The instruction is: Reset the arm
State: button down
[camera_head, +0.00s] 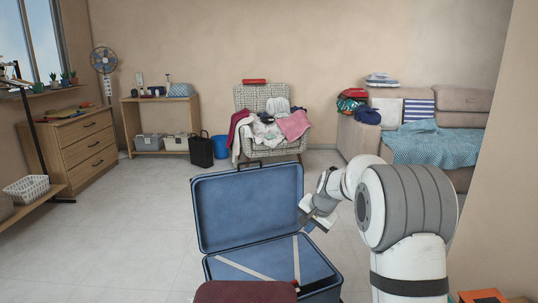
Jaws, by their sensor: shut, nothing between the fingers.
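My arm, white and grey, rises at the right of the head view and reaches left over the right side of an open blue suitcase (245,206). My gripper (313,222) is at the end of the arm, just right of the suitcase lid. It is small and partly hidden by the wrist; it is shut and holds nothing. The suitcase lid stands upright, and light straps cross the inside of its lower half. A dark red item at the bottom edge covers part of the suitcase front.
An armchair (243,97) heaped with clothes stands at the back middle. A sofa (466,99) with folded laundry and a teal blanket is at the right. A wooden dresser (80,150) and a white basket (27,189) are at the left. A wall edge is close at the far right. Left floor is clear.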

jog(key=s+r+n+g+h+p, duration=0.1)
jog(key=s+r+n+p, duration=0.3)
jog(key=s+r+p, duration=1.2)
jog(key=s+r+n+p, duration=0.1)
jog(key=s+r, duration=0.2)
jog(key=s, duration=0.5)
jog(key=s+d+r+n+g+p, duration=0.1)
jog(key=s+r, duration=0.1)
jog(key=s, duration=0.5)
jog(key=s+d+r+n+h+p, duration=0.1)
jog(key=s+r, duration=0.2)
jog(key=s, duration=0.5)
jog(key=shift+s+d+r+n, duration=0.25)
jog(key=shift+s+r+n, duration=0.05)
jog(key=shift+s+r, duration=0.05)
